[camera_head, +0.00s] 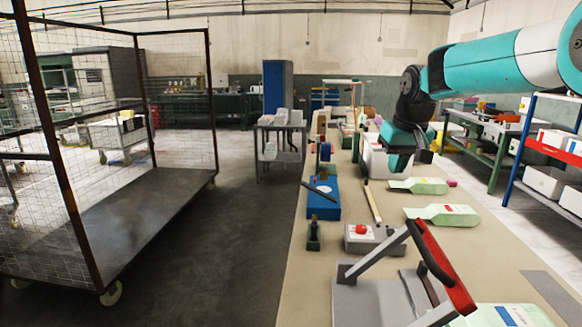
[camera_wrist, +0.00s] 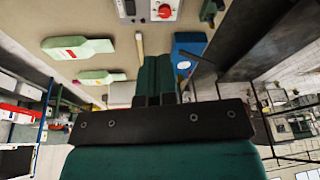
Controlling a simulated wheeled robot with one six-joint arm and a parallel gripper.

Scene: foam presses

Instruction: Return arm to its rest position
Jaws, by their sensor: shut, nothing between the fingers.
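My arm (camera_head: 505,58) reaches in from the upper right in the head view. My gripper (camera_head: 421,158) hangs above the long beige table, over its right middle part. In the wrist view my gripper (camera_wrist: 157,62) shows its two green fingers side by side, shut and empty. In the head view the gripper hides part of a white box behind it. No object is held.
The bench (camera_head: 305,262) carries a press with a red handle (camera_head: 445,268), a red-button box (camera_head: 361,232), a blue case (camera_head: 323,197), and pale green bottle-shaped pieces (camera_head: 442,214). A mesh cart (camera_head: 125,215) stands left. Shelving (camera_head: 548,140) stands right. Grey floor between is clear.

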